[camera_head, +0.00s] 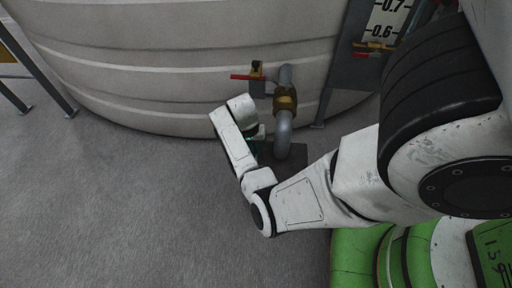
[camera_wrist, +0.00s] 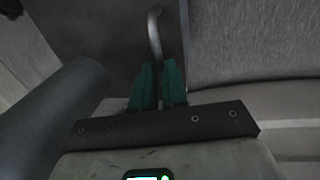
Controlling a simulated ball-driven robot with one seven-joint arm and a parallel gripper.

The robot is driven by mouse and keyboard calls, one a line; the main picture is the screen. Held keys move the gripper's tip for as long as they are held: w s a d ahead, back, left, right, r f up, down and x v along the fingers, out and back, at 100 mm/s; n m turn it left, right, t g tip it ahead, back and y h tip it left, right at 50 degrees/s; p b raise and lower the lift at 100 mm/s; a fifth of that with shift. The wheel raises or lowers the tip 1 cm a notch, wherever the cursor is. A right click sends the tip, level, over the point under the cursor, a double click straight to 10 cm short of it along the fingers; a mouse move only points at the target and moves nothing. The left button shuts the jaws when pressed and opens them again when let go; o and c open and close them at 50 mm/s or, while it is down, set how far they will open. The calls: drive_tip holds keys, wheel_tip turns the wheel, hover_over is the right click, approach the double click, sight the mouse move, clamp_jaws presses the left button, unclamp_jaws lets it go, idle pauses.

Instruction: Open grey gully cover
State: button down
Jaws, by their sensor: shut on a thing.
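The grey gully cover (camera_head: 297,154) is a dark flat plate on the floor under the outlet pipe, partly hidden by my arm in the head view. In the wrist view it appears as the dark plate (camera_wrist: 100,35) behind the fingers. A thin bent grey handle (camera_wrist: 154,28) runs from the plate side to between the green fingers. My gripper (camera_wrist: 158,70) is shut on this handle. In the head view my gripper (camera_head: 256,140) is beside the cover's left side, its fingers mostly hidden by my wrist. Whether the cover is lifted cannot be told.
A grey pipe (camera_head: 284,125) with a brass fitting comes down close to my gripper; it also fills the left of the wrist view (camera_wrist: 65,110). A red-handled valve (camera_head: 250,75) is above. The large pale tank (camera_head: 170,70) stands behind. Floor (camera_head: 110,200) at left is clear.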

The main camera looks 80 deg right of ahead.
drive_tip(key=shift+w, duration=0.1)
drive_tip(key=w+a+b, duration=0.1)
drive_tip(key=w+b, duration=0.2)
drive_tip(key=w, duration=1.3)
drive_tip(key=shift+a, duration=0.1)
drive_tip(key=c, duration=1.2)
unclamp_jaws()
drive_tip(key=shift+o, duration=0.2)
wheel_tip(320, 180, up, 11)
drive_tip(key=w+p, duration=0.2)
drive_tip(key=p, duration=0.2)
drive_tip(key=shift+f, duration=0.2)
